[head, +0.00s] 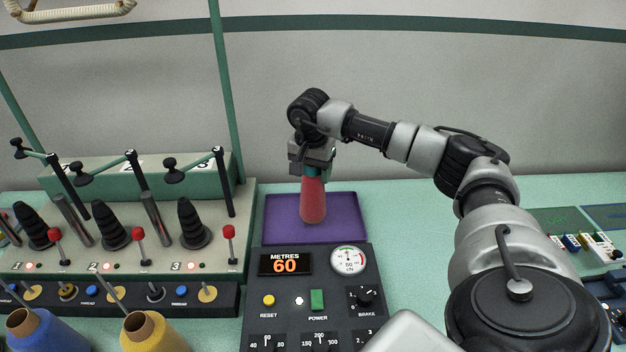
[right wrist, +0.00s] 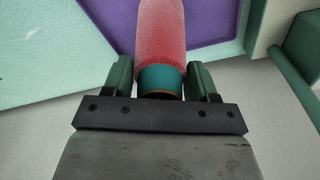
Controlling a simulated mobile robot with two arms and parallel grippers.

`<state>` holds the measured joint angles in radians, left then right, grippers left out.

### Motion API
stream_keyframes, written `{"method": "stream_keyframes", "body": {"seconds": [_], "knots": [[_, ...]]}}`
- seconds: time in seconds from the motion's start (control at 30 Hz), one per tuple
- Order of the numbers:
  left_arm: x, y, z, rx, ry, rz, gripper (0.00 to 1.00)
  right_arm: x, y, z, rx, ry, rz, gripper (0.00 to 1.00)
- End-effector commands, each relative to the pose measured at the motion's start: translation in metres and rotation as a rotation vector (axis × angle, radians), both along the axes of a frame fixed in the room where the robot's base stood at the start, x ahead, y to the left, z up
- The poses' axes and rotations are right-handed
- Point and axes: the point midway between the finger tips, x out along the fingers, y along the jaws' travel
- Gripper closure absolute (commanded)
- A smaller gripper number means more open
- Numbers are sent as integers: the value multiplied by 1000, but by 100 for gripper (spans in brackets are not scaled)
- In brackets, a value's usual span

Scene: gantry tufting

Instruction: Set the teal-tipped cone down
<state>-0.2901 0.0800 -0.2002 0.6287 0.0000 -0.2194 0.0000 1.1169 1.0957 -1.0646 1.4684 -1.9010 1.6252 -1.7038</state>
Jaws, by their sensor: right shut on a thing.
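The teal-tipped cone (head: 313,202) is red with a teal band at its top. It is upright over the purple tray (head: 350,219) in the head view. My right gripper (head: 313,170) is shut on its teal top from above. In the right wrist view the cone (right wrist: 161,35) sits between the two green fingers (right wrist: 162,80), with the purple tray (right wrist: 215,20) behind it. I cannot tell whether the cone's base touches the tray. My left gripper is not in view.
A control panel (head: 312,259) with a display and gauge stands in front of the tray. A machine with black cones (head: 190,226) is at left. Blue (head: 45,332) and yellow (head: 155,335) yarn cones are at front left. Clear teal tabletop (head: 400,215) lies right of the tray.

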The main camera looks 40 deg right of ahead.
Motion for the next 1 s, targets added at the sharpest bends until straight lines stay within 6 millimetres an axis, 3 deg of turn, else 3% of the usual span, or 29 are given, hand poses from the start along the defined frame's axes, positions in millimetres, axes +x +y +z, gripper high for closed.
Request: {"method": "stream_keyframes", "body": {"seconds": [0.23, 0.6, 0.63, 0.7, 0.8, 1.0], "knots": [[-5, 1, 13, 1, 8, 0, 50, -1, 1, -33, 0, 4, 0, 75], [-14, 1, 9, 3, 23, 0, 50, -1, 0, -39, 0, 1, 0, 75], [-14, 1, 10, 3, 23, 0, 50, -1, 0, -38, 0, 1, 0, 37], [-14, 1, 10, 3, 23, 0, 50, -1, 0, -38, 0, 2, 0, 27], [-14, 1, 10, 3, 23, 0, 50, -1, 0, -38, 0, 2, 0, 16], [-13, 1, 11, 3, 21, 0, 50, -1, 0, -38, 0, 2, -1, 16]]}}
